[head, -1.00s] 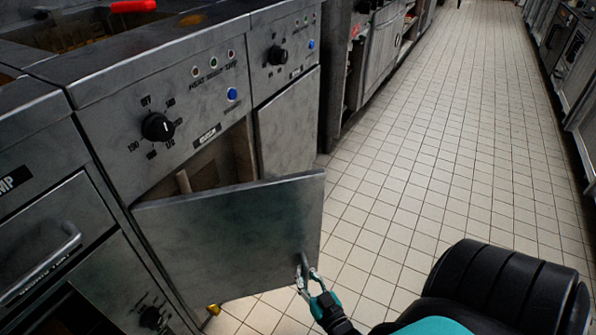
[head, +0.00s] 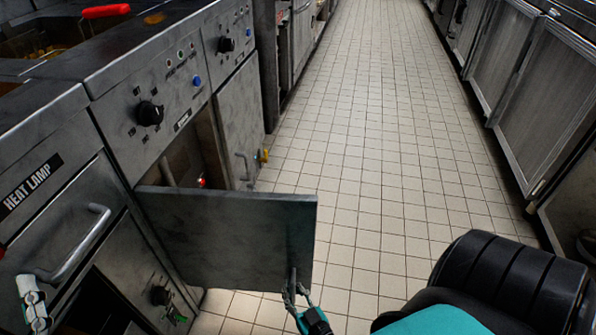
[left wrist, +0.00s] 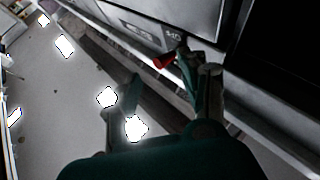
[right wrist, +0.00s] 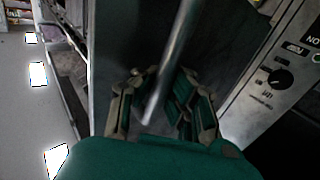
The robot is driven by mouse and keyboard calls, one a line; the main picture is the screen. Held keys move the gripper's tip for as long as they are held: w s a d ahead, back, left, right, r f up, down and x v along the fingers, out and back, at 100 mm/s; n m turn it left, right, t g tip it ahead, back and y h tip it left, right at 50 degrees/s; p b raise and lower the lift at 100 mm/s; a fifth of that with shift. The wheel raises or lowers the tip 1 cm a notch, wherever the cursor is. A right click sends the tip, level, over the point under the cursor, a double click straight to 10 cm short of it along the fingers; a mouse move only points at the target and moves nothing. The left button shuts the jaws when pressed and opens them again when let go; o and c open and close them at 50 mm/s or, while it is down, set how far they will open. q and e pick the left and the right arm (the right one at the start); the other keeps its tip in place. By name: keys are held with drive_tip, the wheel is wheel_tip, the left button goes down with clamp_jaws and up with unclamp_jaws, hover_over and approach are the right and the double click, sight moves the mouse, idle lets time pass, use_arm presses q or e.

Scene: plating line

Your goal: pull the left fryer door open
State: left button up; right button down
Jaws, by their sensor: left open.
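The left fryer door (head: 225,235), a grey metal panel, stands swung out from the fryer front (head: 150,95), with the open cabinet (head: 187,160) behind it. Its bar handle (head: 292,268) is near the door's free edge. My right gripper (head: 296,291) is at this handle. In the right wrist view the handle (right wrist: 177,50) runs between the fingers (right wrist: 158,82), which are on it. My left gripper (head: 35,300) is at the lower left, beside the heat lamp unit; in the left wrist view its fingers (left wrist: 162,72) are apart and empty.
The heat lamp unit (head: 35,185) with its bar handle (head: 75,245) is left of the fryer. The neighbouring fryer door (head: 240,120) is shut. A row of steel cabinets (head: 545,110) lines the right. The tiled floor (head: 365,130) between is clear.

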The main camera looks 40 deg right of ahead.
drive_tip(key=shift+s+d+f, duration=0.1)
drive_tip(key=shift+s+d, duration=0.2)
drive_tip(key=shift+s, duration=0.15)
drive_tip(key=c, duration=1.3)
unclamp_jaws()
drive_tip(key=shift+o, duration=0.2)
drive_tip(key=shift+a, duration=0.1)
drive_tip(key=s+a, duration=0.1)
drive_tip(key=s, duration=0.6)
drive_tip(key=shift+s+a, duration=0.15)
drive_tip(key=shift+s, duration=0.05)
